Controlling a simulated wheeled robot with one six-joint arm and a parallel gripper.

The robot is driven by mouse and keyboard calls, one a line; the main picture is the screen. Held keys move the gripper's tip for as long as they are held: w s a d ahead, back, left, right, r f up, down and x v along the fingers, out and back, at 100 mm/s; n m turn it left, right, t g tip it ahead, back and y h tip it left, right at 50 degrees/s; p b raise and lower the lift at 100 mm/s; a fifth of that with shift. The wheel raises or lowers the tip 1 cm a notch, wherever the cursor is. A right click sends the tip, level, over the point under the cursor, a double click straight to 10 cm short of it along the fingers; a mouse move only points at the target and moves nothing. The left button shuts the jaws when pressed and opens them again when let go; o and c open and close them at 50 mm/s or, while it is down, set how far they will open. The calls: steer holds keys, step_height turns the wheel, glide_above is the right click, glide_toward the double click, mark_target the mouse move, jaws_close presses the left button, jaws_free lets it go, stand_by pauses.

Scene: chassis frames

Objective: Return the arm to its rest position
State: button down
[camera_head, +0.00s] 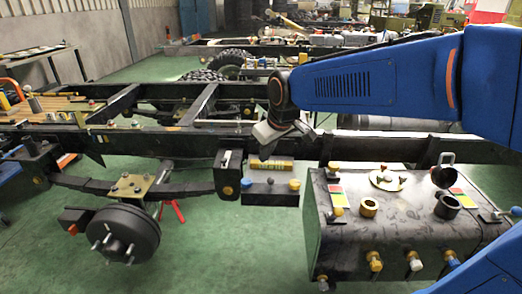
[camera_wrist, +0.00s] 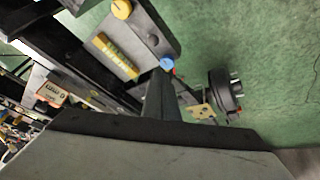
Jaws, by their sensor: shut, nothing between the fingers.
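My blue arm (camera_head: 385,78) reaches in from the right in the head view, bent down at the wrist joint. My gripper (camera_head: 265,152) points downward and is shut with nothing held. It hangs in front of the black chassis rail, just above a small dark box with a yellow label (camera_head: 270,165). I cannot tell whether it touches the box. In the wrist view my gripper's fingers (camera_wrist: 161,95) show as one dark closed shape, with the yellow-labelled part (camera_wrist: 115,55) to their upper left.
A dark tank (camera_head: 345,245) with caps and fittings stands at the lower right, under my arm. A wheel hub (camera_head: 118,233) hangs at the lower left. Chassis rails (camera_head: 150,140) run across the view. Green floor (camera_head: 215,255) is open between hub and tank.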

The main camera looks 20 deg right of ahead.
steer(key=s+d+f+m, duration=0.2)
steer(key=s+d, duration=0.1)
steer(key=s, duration=0.5)
steer(key=s+d+f+m, duration=0.1)
steer(key=s+d+f, duration=0.1)
steer(key=s, duration=0.6)
steer(key=s+d+f+m+h, duration=0.1)
steer(key=s+d, duration=0.3)
steer(key=s, duration=0.4)
steer(key=shift+d+f+m, duration=0.3)
steer(key=shift+f+m, duration=0.25)
steer(key=shift+m, duration=0.25)
